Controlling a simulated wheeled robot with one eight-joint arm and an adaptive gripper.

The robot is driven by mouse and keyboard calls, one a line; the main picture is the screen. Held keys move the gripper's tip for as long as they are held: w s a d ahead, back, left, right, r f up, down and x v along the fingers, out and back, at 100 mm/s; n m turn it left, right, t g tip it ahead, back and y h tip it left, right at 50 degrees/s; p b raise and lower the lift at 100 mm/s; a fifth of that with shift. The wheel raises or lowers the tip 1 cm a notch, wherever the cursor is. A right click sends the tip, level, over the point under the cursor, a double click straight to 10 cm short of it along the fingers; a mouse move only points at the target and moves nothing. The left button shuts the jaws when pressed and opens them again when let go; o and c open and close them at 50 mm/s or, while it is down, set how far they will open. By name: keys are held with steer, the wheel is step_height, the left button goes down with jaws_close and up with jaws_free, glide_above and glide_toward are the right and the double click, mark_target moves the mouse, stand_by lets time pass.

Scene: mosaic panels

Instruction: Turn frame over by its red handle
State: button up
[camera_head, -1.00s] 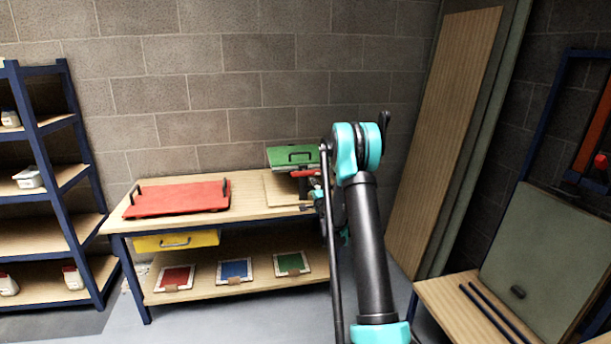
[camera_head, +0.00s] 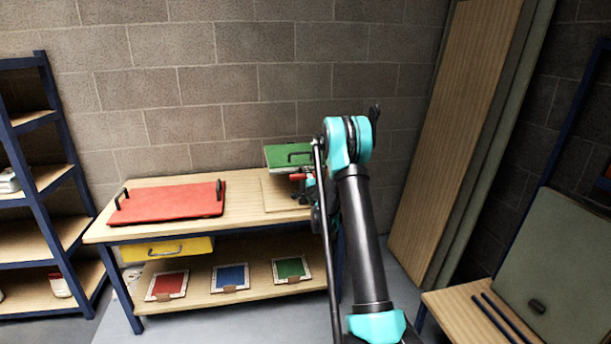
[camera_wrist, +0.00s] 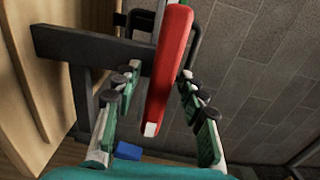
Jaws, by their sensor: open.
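The red handle (camera_wrist: 169,70) is a long bar with a pale end. In the wrist view it runs between the two fingers of my open gripper (camera_wrist: 158,76), with visible gaps at both sides. A dark grey bar (camera_wrist: 90,45) lies behind it. In the head view a small red part (camera_head: 298,177), probably the handle, shows under a tilted green panel (camera_head: 284,155) with a black grip, at the table's right end. I cannot tell how the frame joins the handle. My arm hides most of the gripper there.
A red panel (camera_head: 170,203) with two black grips lies on the wooden table (camera_head: 245,198). A yellow drawer (camera_head: 165,249) and several small coloured panels are below. Shelving (camera_head: 45,185) stands left, and leaning boards (camera_head: 450,150) stand right. Bare floor lies before the table.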

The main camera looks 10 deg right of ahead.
steer(key=shift+w, duration=0.15)
jaws_close()
